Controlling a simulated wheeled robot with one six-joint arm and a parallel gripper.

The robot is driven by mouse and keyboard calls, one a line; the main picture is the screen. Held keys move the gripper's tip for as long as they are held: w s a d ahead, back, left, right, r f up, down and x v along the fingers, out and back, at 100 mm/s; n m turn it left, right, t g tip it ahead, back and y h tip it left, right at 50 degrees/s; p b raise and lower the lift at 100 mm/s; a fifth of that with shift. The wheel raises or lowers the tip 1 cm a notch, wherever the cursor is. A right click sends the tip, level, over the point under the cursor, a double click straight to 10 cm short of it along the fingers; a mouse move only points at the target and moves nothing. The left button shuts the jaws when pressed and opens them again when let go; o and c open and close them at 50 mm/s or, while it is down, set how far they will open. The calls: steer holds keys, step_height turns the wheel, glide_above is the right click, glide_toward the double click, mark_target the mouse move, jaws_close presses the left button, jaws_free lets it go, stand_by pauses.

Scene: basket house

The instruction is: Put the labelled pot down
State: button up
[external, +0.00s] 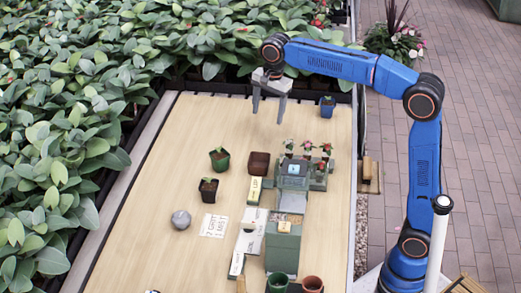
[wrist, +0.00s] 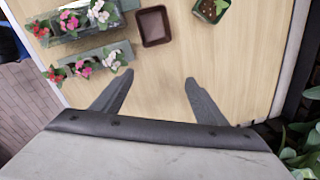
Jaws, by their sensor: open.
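My gripper (external: 268,116) is open and empty, raised over the far part of the wooden table. Its two spread fingers also show in the wrist view (wrist: 159,78), with only bare tabletop between them. A green pot with a seedling (external: 219,158) stands left of the middle; a potted seedling also shows at the top of the wrist view (wrist: 210,9). A dark pot with a seedling (external: 208,188) stands nearer. A blue pot with a plant (external: 327,106) stands at the far right. I cannot make out which of these pots bears a label.
An empty brown square tray (external: 259,164) lies mid-table. Red, pink and white flowers (external: 307,147) stand in grey-green trays beside boxes and a green bin (external: 282,248). A grey ball (external: 181,219) and printed card (external: 213,225) lie at left. The far-left tabletop is clear.

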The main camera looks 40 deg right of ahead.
steer(key=s+d+f+n+t, duration=0.1)
steer(key=s+d+f+n, duration=0.15)
steer(key=s+d, duration=0.55)
steer(key=s+d+f+n+t, duration=0.15)
steer(key=s+d+n, duration=0.35)
steer(key=d, duration=0.6)
steer(key=s+d+f+n, duration=0.2)
steer(key=s+d+f, duration=0.3)
steer(key=s+f, duration=0.3)
steer(key=s+d+f+n+t, duration=0.1)
steer(key=s+d+f+n, duration=0.2)
steer(key=s, duration=0.8)
step_height(320, 180, down, 5)
steer(key=shift+s+d+r+n+h, duration=0.2)
steer(key=shift+d+n+h, duration=0.15)
steer(key=shift+d, duration=0.7)
steer(key=shift+o, duration=0.6)
